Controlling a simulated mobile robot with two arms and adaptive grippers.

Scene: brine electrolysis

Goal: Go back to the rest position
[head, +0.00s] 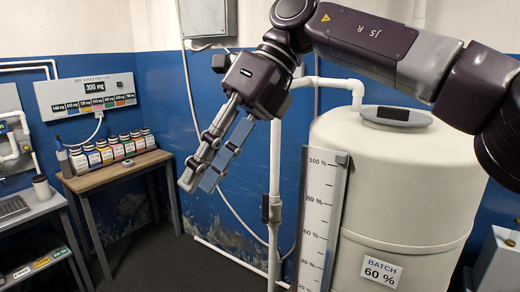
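My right arm comes in from the right at the top of the head view. Its gripper (198,187) hangs in the air, pointing down and to the left, in front of the blue wall. The two long grey fingers lie side by side at a slant. From this angle I cannot tell whether there is a gap between them. I see no object held at the tips. The gripper appears apart from the bench and the tank. My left gripper is not in view.
A large cream tank (400,185) with a white level scale (318,215) stands at the right. A wooden bench (115,172) with several labelled bottles (118,150) is at the left. A grey table (35,212) stands at the left edge. White pipes (274,190) run upright beside the tank. Dark floor (155,260) is clear between.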

